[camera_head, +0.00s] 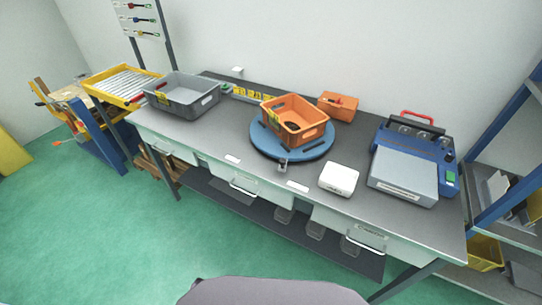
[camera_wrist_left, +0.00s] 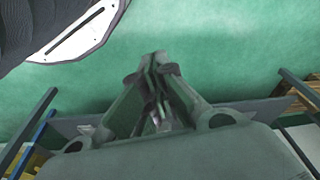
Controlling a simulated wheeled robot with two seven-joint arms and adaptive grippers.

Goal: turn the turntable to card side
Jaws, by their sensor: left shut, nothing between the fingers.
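The round blue turntable (camera_head: 257,146) lies on the grey workbench, right of its middle. An orange crate (camera_head: 294,133) with a yellow label on its left wall stands on the turntable; something dark lies inside it. A small metal part (camera_head: 283,165) is at the turntable's front edge. I cannot tell a card side on the turntable from here. My left gripper (camera_wrist_left: 160,62) is shut and empty in the left wrist view, with the green floor beyond it and away from the turntable. Neither gripper shows in the head view.
On the workbench (camera_head: 225,140) are a grey crate (camera_head: 166,104) at left, a white box (camera_head: 338,180) in front, a blue machine (camera_head: 400,180) at right and an orange box (camera_head: 341,108) behind. A yellow tray (camera_head: 100,92) stands further left. The front floor is clear.

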